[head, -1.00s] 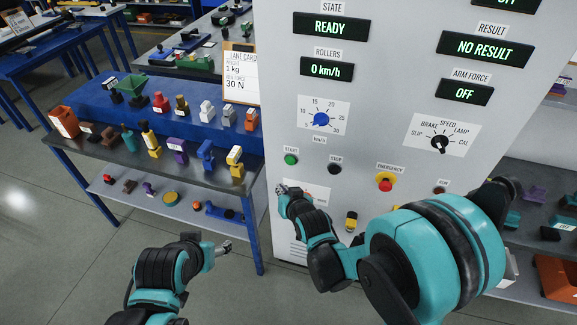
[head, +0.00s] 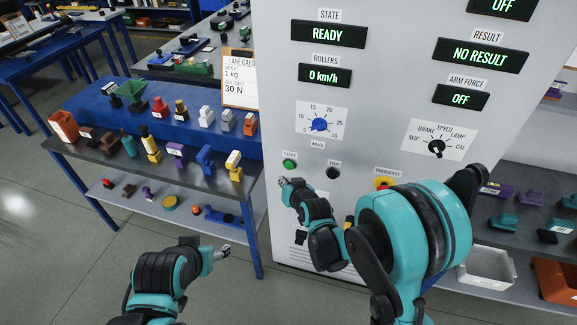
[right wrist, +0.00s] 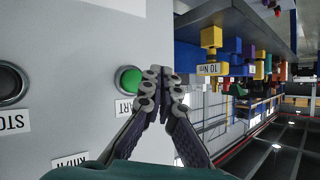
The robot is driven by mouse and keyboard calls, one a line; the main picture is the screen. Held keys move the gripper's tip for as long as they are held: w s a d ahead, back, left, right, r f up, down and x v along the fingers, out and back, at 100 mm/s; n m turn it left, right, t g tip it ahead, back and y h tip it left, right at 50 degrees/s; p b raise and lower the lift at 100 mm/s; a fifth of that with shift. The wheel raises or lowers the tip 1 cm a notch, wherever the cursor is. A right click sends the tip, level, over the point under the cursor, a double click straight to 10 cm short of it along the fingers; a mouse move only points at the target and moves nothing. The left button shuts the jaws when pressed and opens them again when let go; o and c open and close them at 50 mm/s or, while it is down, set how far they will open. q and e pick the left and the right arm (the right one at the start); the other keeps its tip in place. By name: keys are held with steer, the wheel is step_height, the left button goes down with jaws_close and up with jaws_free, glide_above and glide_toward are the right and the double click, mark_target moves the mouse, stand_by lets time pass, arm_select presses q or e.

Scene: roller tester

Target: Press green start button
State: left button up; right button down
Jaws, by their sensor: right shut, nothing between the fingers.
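The green start button (head: 289,164) sits on the grey tester panel (head: 380,60), under a START label. In the right wrist view the green button (right wrist: 130,80) shows just left of the fingertips. My right gripper (head: 283,181) is shut and empty, its tips just below the button in the head view. In the right wrist view the right gripper (right wrist: 164,75) has its fingers together beside the button; I cannot tell whether they touch the panel. My left gripper (head: 225,252) is low in front of the shelf, away from the panel; its fingers are too small to judge.
The black stop button (head: 333,172) is right of the start button. The emergency button (head: 384,183) is partly behind my right arm. A blue dial (head: 319,124) and selector knob (head: 436,148) sit above. A parts table (head: 100,150) stands left.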

mark_target(289, 165)
steer(key=shift+w+d, duration=0.25)
steer(key=shift+w, duration=0.5)
steer(key=shift+w+d, duration=0.2)
steer(key=shift+w, duration=0.5)
stand_by(0.4)
steer(key=shift+w+d, duration=0.15)
steer(key=shift+w, duration=0.25)
